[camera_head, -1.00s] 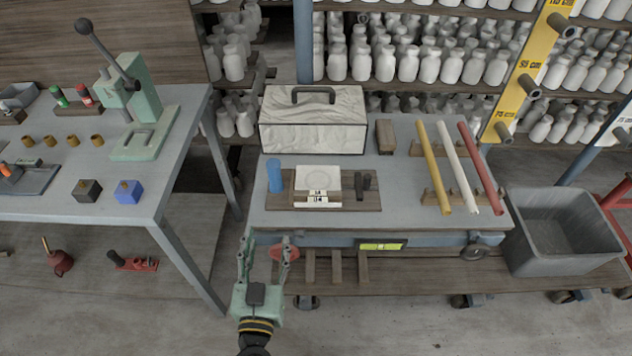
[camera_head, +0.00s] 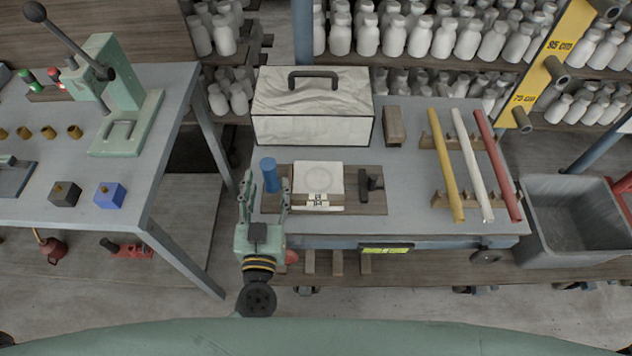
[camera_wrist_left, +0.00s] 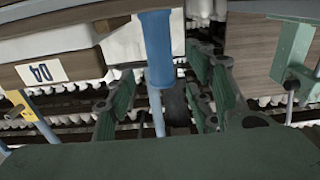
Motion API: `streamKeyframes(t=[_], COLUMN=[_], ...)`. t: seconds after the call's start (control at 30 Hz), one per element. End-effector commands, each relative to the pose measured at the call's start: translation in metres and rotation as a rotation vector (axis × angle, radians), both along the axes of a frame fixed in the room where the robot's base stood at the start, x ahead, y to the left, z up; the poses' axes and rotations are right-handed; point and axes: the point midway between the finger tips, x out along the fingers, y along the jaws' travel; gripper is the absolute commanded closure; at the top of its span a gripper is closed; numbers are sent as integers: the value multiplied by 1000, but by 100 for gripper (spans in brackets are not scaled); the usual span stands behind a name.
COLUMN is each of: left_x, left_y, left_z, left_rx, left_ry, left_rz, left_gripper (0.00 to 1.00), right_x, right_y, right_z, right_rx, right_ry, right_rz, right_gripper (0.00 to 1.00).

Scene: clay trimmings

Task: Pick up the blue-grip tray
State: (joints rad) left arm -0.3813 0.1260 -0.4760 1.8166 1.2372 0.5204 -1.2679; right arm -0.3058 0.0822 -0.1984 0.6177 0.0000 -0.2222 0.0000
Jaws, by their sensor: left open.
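The blue-grip tray is a wooden board (camera_head: 362,203) on the grey cart, with an upright blue cylindrical grip (camera_head: 268,174) at its left end and a dark handle (camera_head: 370,181) at its right. A white square slab (camera_head: 318,180) with a label lies on it. My left gripper (camera_head: 265,192) is open and empty at the cart's front left edge, its fingers pointing toward the blue grip. In the left wrist view the blue grip (camera_wrist_left: 157,50) appears between the open fingers (camera_wrist_left: 165,85); contact cannot be told. My right gripper is out of view.
A white marbled case (camera_head: 313,107) stands behind the tray. Yellow, white and red rods (camera_head: 470,160) lie on racks to the right. A grey bin (camera_head: 575,220) is beyond them. A workbench (camera_head: 80,205) with a green press (camera_head: 125,100) stands left.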

Motion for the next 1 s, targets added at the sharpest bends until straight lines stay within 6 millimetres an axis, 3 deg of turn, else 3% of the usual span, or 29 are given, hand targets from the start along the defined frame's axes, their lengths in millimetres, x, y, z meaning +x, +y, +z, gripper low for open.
streamKeyframes(t=[0.3,0.63,1.0], left_x=[45,51,51], left_y=[1,1,1], left_z=[1,0,0], left_rx=[-1,-1,-1], left_ry=[-1,1,1], left_rz=[-1,-1,-1], left_gripper=[52,53,85], right_x=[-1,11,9], right_y=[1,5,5], right_z=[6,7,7], right_rx=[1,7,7], right_ry=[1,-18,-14], right_rz=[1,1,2], right_gripper=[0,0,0])
